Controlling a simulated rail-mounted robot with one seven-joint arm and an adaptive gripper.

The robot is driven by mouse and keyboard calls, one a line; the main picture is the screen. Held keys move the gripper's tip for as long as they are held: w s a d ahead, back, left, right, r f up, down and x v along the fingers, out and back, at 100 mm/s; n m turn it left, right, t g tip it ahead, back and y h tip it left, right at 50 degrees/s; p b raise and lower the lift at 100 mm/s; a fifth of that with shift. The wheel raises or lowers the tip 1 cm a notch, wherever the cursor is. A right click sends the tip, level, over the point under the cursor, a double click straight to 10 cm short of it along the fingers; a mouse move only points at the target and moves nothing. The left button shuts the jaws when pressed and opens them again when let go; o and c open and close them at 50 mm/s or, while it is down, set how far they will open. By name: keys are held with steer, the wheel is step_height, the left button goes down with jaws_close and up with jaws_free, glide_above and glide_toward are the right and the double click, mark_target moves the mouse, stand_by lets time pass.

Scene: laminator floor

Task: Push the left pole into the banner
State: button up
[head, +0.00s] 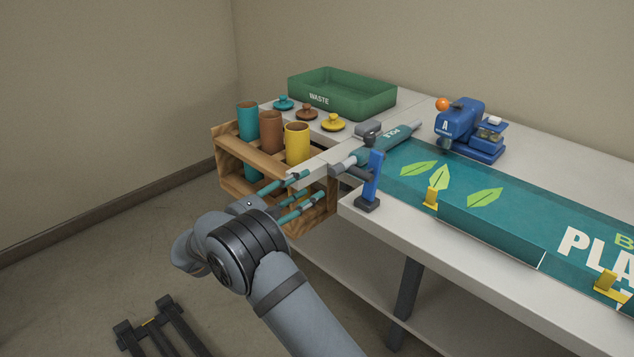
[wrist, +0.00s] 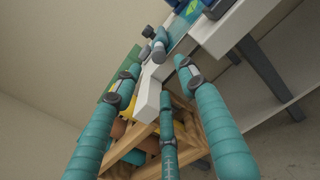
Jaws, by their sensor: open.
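The teal banner (head: 520,222) with green leaves lies flat along the white table. At its left edge is a teal sleeve (head: 385,145) with pale lettering. The grey left pole (head: 346,163) shows at the sleeve's near end, and a grey end shows at the far end. How deep it sits is hidden. My gripper (head: 300,193) is open and empty, its teal fingers spread just left of the pole's near end and apart from it. The wrist view shows my gripper (wrist: 158,80) with three fingers around a white ledge, the grey pole end (wrist: 152,50) beyond them.
A blue clamp (head: 371,183) stands by the pole's near end. A white ledge (head: 322,163) juts left over a wooden rack (head: 228,179) holding teal, brown and yellow cups. A green waste bin (head: 343,95) and a blue machine (head: 468,128) stand at the back. Yellow clips (head: 430,198) line the banner's front edge.

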mark_target(330, 171)
steer(key=shift+s+a, duration=0.25)
steer(key=shift+s, duration=0.1)
steer(key=shift+c, duration=0.2)
steer(key=shift+s+a+r+p, duration=0.15)
steer(key=shift+s+a+p, duration=0.1)
steer(key=shift+p, duration=0.3)
steer(key=shift+c, duration=0.6)
steer(key=s+p, duration=0.1)
steer(key=p, duration=0.1)
steer(key=s+a+n+p, duration=0.1)
steer(key=p, duration=0.1)
steer(key=s+a+n+t+y+p, duration=0.1)
steer(key=s, duration=0.1)
steer(key=shift+a+r+p, duration=0.25)
steer(key=shift+p, duration=0.15)
steer(key=c, duration=0.4)
steer(key=shift+s+a+f+n+p, duration=0.1)
steer(key=shift+s+n+p, duration=0.2)
steer(key=shift+s+n, duration=0.1)
steer(key=shift+c, duration=0.5)
steer(key=shift+w+f, duration=0.1)
steer(key=shift+f, duration=0.1)
steer(key=shift+c, duration=0.6)
steer(key=x, duration=1.3)
steer(key=shift+w+f, duration=0.15)
steer(key=shift+w, duration=0.15)
jaws_close()
steer(key=shift+w, duration=0.1)
